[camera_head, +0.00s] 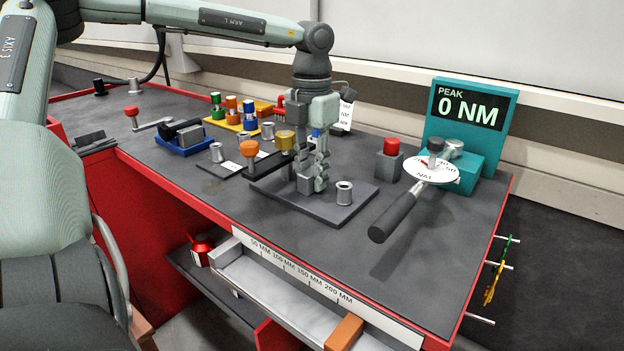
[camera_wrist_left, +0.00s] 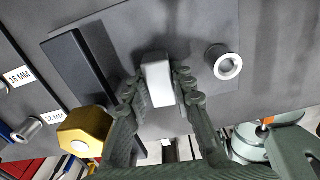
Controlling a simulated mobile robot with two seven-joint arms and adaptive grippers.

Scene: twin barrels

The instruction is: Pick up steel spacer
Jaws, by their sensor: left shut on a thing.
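My left gripper (camera_head: 312,183) points down over a dark plate (camera_head: 274,191) on the bench. Its fingers are shut on a small pale grey block, which I take to be the steel spacer (camera_head: 304,184). In the left wrist view the spacer (camera_wrist_left: 157,80) sits between the two fingertips (camera_wrist_left: 160,92). Its lower end is at or close to the plate; I cannot tell whether it touches. A hollow steel cylinder (camera_head: 344,192) stands on the plate to the right, apart from the fingers. My right gripper is not in view.
Close left of my gripper are a gold-topped piece (camera_head: 285,140) and an orange-knobbed piece (camera_head: 249,149). A red-topped block (camera_head: 390,160) and a teal gauge (camera_head: 470,120) with a dark-handled wrench (camera_head: 397,212) stand right. The front bench surface is clear.

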